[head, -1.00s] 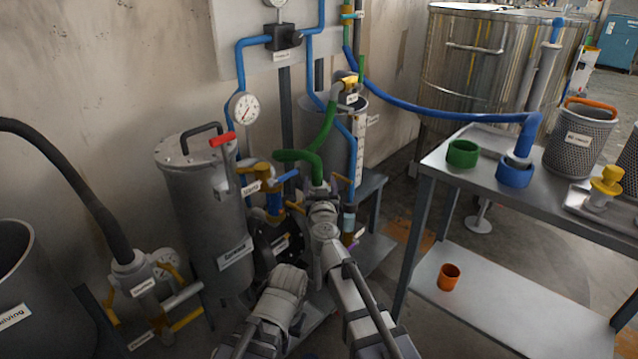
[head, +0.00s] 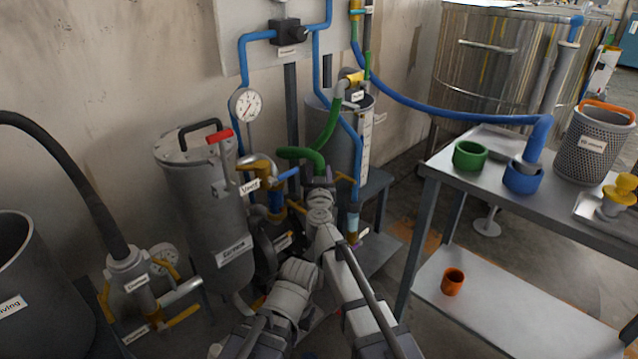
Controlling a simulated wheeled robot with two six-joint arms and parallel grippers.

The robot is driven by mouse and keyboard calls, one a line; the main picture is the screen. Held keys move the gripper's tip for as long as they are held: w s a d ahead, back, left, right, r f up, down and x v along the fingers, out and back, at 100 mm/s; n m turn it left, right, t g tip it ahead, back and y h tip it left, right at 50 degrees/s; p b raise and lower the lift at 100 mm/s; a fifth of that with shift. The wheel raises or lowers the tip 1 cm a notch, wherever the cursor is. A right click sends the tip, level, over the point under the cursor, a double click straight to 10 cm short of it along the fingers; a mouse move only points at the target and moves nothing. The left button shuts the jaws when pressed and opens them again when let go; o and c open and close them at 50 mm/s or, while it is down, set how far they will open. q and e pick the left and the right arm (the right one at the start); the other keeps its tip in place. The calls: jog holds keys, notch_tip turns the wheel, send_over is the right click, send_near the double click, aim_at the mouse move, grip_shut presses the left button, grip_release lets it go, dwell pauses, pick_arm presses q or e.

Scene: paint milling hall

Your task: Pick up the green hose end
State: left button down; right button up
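The green hose (head: 327,127) comes down from the yellow and grey fitting by the wall and loops left. Its end bends over and points down in front of the grey tank (head: 347,150). My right gripper (head: 318,177) is right at this downturned end, apparently touching or around it. Its fingers are small and dark, and I cannot tell whether they are closed on the hose. My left arm reaches in lower, left of the right one. Its gripper fingers are hidden or lost against the dark parts beyond the wrist.
A lidded grey vessel (head: 215,210) with a red-handled valve stands left of my arms. Blue pipes and a gauge (head: 245,105) are behind. A steel table (head: 560,205) at right holds a green cup (head: 470,155) and a blue cup (head: 523,178) with the blue hose in it.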

grip_shut()
dwell(0.9)
